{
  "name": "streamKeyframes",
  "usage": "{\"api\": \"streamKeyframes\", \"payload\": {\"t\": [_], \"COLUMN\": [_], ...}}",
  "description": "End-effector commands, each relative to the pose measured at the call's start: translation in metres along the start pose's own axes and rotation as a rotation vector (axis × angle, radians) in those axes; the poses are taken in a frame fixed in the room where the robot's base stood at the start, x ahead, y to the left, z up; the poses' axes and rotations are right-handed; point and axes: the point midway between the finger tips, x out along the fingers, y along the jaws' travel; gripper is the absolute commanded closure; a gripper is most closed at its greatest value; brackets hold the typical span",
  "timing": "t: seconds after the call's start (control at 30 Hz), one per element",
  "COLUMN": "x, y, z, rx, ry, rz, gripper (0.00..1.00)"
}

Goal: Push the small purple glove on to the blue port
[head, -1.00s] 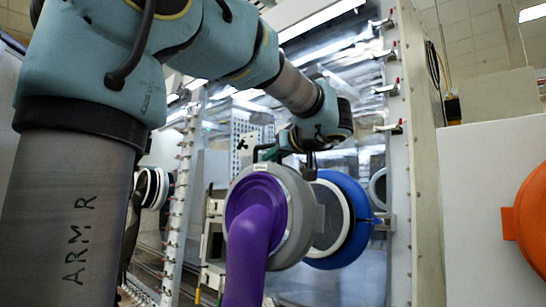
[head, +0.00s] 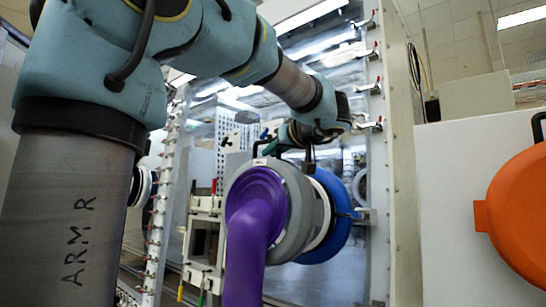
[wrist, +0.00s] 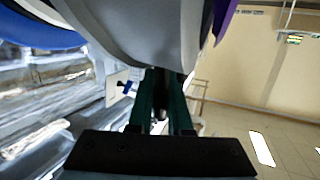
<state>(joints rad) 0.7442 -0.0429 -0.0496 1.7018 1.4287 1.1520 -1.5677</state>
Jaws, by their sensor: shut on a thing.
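The purple glove (head: 249,230) hangs from its thick grey ring (head: 296,212), its sleeve drooping downward. The blue port (head: 338,222), with a white inner ring, is on the clear glovebox front just behind and right of the glove ring. The glove ring covers much of the port in the head view. I cannot tell whether ring and port touch. The port's blue rim also shows at upper left in the wrist view (wrist: 35,32).
A large orange round cover (head: 518,205) is on a white panel at the right. A metal frame with clamps (head: 368,75) edges the glovebox front. A beige box-like fixture (head: 203,240) stands left of the glove.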

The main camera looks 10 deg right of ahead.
Motion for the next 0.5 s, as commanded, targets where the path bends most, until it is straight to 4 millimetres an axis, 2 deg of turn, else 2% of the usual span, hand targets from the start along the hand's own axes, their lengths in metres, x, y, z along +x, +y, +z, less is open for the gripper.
{"api": "streamKeyframes", "payload": {"t": [0.5], "x": [0.017], "y": [0.040], "z": [0.002], "rx": [0.000], "ry": [0.001], "rz": [0.000], "gripper": [1.00]}}
